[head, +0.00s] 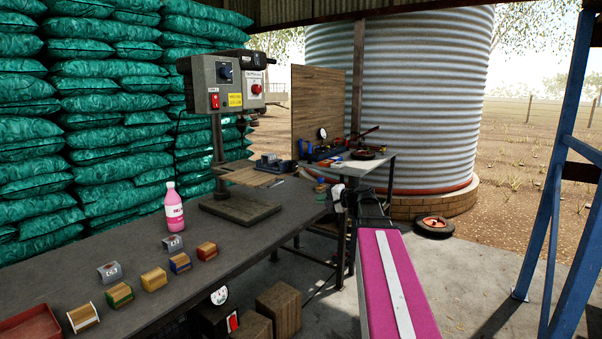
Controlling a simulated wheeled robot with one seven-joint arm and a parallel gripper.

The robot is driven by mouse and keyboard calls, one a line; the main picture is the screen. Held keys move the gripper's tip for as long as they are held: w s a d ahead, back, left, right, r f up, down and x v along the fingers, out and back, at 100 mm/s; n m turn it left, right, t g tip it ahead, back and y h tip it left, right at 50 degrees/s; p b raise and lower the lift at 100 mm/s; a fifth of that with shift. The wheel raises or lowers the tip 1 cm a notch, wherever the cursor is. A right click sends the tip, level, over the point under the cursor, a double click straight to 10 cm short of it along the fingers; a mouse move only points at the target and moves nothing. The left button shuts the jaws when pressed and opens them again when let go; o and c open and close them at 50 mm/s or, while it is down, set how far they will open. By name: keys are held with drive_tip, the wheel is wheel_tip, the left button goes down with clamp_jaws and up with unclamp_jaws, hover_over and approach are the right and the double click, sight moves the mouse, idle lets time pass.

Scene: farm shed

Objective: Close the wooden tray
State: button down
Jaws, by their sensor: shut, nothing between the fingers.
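No open wooden tray can be picked out for certain. Several small boxes stand on the dark workbench (232,248). A shallow red tray (32,325) is cut off by the lower left edge.
A pink bottle (174,209), two grey labelled blocks (109,272) (172,243) and a drill press (236,205) stand on the bench. Wooden blocks (280,309) sit beside it. A blue steel post (558,190) rises at right. Concrete floor (470,275) lies open before it.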

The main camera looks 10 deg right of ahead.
drive_tip(key=w+d+r+m+t+y, duration=0.15)
drive_tip(key=d+r, duration=0.25)
drive_tip(key=r, duration=0.4)
approach(296, 170)
drive_tip(key=shift+t, duration=0.45)
drive_tip(key=x, duration=0.7)
drive_tip(key=shift+a+f, duration=0.2)
drive_tip(key=shift+a, duration=0.15)
drive_tip(key=shift+w, duration=0.1)
drive_tip(key=x, duration=1.6)
drive_tip(key=shift+w+f, duration=0.1)
drive_tip(key=shift+w, duration=0.1)
drive_tip(key=shift+w+a, duration=0.2)
drive_tip(key=shift+a, duration=0.05)
drive_tip(key=shift+w+a, duration=0.1)
